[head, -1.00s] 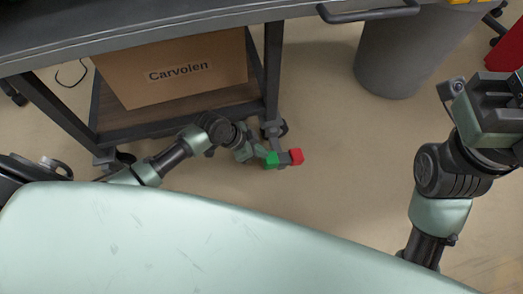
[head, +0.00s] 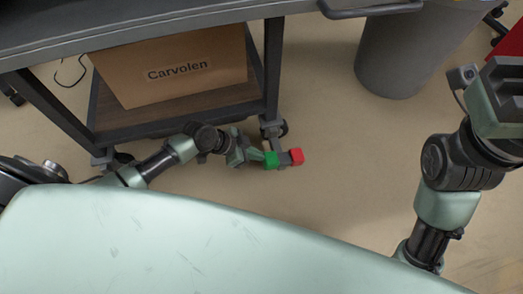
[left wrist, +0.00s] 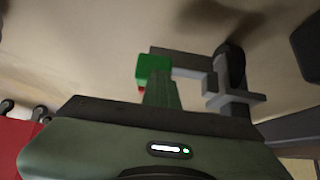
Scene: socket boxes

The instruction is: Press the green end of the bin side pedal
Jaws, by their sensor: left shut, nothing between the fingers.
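The pedal is a small grey bar (head: 284,159) at the foot of the cart's right front leg. Its green end (head: 271,160) is on the left and its red end (head: 297,156) on the right. My left gripper (head: 259,156) is shut and empty, with its tip just left of the green end. In the left wrist view the shut fingers (left wrist: 162,92) reach up to the green end (left wrist: 153,67); I cannot tell whether they touch it. The red end is mostly hidden there. My right gripper (head: 507,84) is cut off at the right edge, far from the pedal.
A caster (head: 281,127) stands just behind the pedal. A grey bin (head: 396,60) stands at the back right. The floor between pedal and bin is clear.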

